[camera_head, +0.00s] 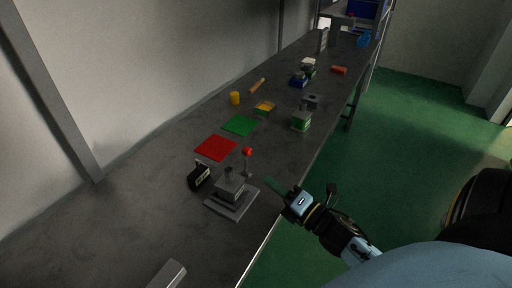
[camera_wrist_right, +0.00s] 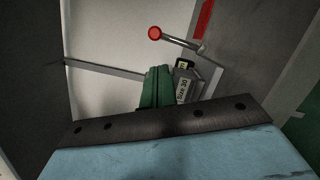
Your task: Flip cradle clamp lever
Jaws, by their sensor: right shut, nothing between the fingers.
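The lever is a thin rod with a red ball knob (camera_head: 247,152), standing upright at the back right of a grey cradle fixture (camera_head: 230,188) on a flat base plate. In the right wrist view the red knob (camera_wrist_right: 154,33) is at the rod's left end, and the labelled grey cradle block (camera_wrist_right: 186,86) is partly hidden behind my fingers. The shut fingers also show in the wrist view (camera_wrist_right: 158,75), apart from the knob. My left gripper is not in view.
A black labelled box (camera_head: 199,177) stands left of the fixture. A red mat (camera_head: 215,148) and a green mat (camera_head: 240,125) lie behind it. A grey block (camera_head: 168,275) shows at the bottom.

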